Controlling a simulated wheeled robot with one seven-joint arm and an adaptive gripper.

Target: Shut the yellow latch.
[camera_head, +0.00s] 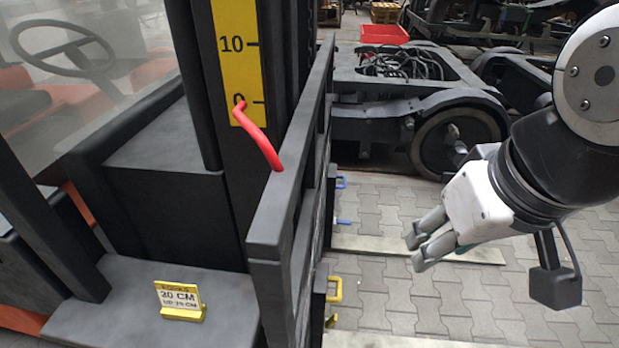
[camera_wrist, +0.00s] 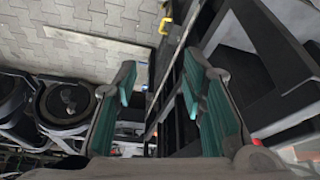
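The yellow latch (camera_head: 335,289) is a small bracket-like handle on the side of the dark forklift carriage, low in the head view. In the wrist view the yellow latch (camera_wrist: 165,26) shows small near the top, beyond my fingertips. My gripper (camera_head: 414,252) is to the right of the latch in the head view, apart from it, with its fingers pointing left. In the wrist view my gripper (camera_wrist: 162,82) has its teal finger pads spread apart with nothing held between them. I cannot tell the latch's exact position.
The dark carriage frame (camera_head: 268,240) stands between the forklift and my arm. Blue latches (camera_head: 341,182) sit farther along it. A red lever (camera_head: 262,140) rises above it. Pale fork tines (camera_head: 375,244) extend over grey paving. A wheeled bogie (camera_head: 430,120) stands behind.

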